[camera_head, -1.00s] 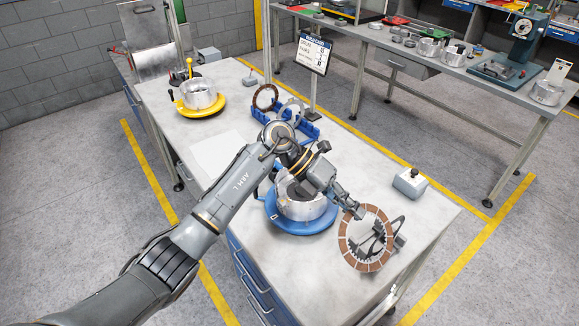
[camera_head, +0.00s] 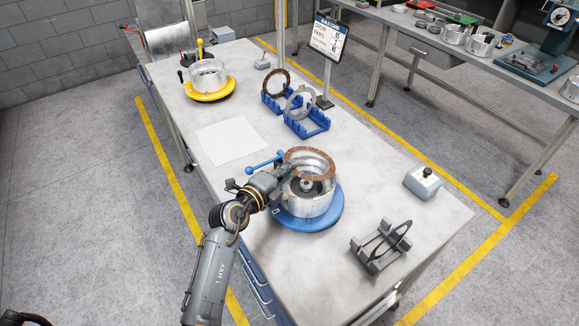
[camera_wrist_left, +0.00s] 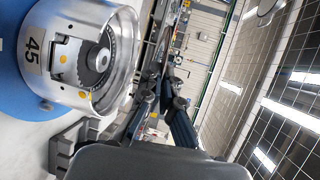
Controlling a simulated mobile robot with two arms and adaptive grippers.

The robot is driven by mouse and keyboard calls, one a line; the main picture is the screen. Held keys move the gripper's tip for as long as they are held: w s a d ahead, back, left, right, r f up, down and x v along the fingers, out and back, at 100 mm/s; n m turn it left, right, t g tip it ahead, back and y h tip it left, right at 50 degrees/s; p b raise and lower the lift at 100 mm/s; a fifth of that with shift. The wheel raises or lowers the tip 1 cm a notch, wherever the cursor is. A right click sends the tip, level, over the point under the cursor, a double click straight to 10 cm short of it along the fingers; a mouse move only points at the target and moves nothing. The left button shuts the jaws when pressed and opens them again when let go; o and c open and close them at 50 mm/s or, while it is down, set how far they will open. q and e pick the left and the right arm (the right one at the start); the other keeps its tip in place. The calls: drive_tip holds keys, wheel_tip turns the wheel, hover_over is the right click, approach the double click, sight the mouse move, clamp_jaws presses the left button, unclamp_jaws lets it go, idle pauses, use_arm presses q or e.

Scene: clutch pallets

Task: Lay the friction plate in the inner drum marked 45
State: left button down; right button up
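The friction plate (camera_head: 312,152), a brown segmented ring, is over the inner drum (camera_head: 308,203), roughly level. The drum is a silver cylinder with a dark toothed hub inside, on a blue round base (camera_head: 334,215). In the left wrist view the drum (camera_wrist_left: 88,20) carries the label 45 and its rim is bare. My left gripper (camera_head: 281,176) is at the drum's left side, apparently shut on the plate's near-left edge; its fingers (camera_wrist_left: 160,105) show beside the drum rim in the wrist view. The plate seems apart from the rim; the exact gap is unclear. My right gripper is out of view.
A blue lever (camera_head: 265,162) is beside the drum. Blue stands (camera_head: 306,127) hold other rings. A yellow-based drum (camera_head: 209,94) is at the back left.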

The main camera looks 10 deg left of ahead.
sight(288, 188)
use_arm(q)
drive_tip(key=shift+f+b, duration=1.65)
drive_tip(key=shift+b, duration=0.6)
drive_tip(key=shift+s+f+b, duration=0.15)
drive_tip(key=shift+f+b, duration=0.45)
drive_tip(key=shift+f, duration=1.35)
drive_tip(key=c, duration=1.4)
unclamp_jaws()
drive_tip(key=shift+d, duration=0.1)
drive_tip(key=shift+r, duration=0.1)
